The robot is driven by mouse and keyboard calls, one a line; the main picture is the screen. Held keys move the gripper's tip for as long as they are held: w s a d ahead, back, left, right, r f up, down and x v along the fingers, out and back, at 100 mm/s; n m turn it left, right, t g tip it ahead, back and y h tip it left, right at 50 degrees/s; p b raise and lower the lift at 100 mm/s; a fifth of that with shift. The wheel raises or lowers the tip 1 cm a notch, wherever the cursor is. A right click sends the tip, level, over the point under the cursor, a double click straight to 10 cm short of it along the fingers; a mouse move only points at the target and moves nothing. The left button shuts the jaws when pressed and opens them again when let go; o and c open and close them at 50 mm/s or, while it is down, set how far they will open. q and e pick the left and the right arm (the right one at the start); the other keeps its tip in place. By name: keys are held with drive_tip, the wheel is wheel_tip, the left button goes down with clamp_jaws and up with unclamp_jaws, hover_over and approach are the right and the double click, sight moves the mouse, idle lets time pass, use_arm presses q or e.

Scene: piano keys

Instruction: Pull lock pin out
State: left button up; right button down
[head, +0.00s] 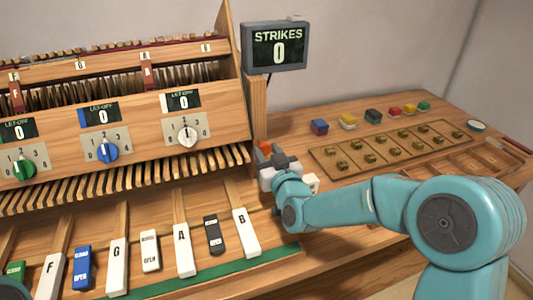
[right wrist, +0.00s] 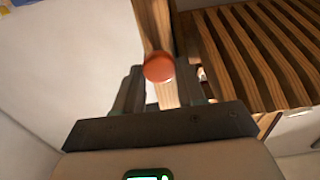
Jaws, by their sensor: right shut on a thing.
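The lock pin has a round orange-red knob, seen in the right wrist view (right wrist: 159,67) between my fingers, in front of a wooden upright. A small orange-red patch of the pin (head: 265,146) shows in the head view, at the right end of the piano action. My right gripper (head: 270,158) is shut on the pin beside the wooden post. It also shows in the right wrist view (right wrist: 161,88), one finger on each side of the knob. The pin's shaft is hidden, so I cannot tell how deep it sits. My left gripper is not in view.
Wooden slats (right wrist: 250,55) lie close to the right of the gripper. The keys (head: 183,250) are below left in the head view. A strikes display (head: 275,47) reads 0 above. A wooden tray with brass pieces (head: 350,172) and coloured blocks (head: 320,127) are at right.

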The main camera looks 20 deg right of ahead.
drive_tip(key=shift+s+f+b, duration=0.1)
drive_tip(key=shift+s+b, duration=0.35)
drive_tip(key=shift+s, duration=0.6)
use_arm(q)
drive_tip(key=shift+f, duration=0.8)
use_arm(e)
drive_tip(key=c, duration=0.8)
unclamp_jaws()
drive_tip(key=shift+c, duration=0.2)
drive_tip(key=shift+o, duration=0.9)
drive_tip(key=shift+s, duration=0.1)
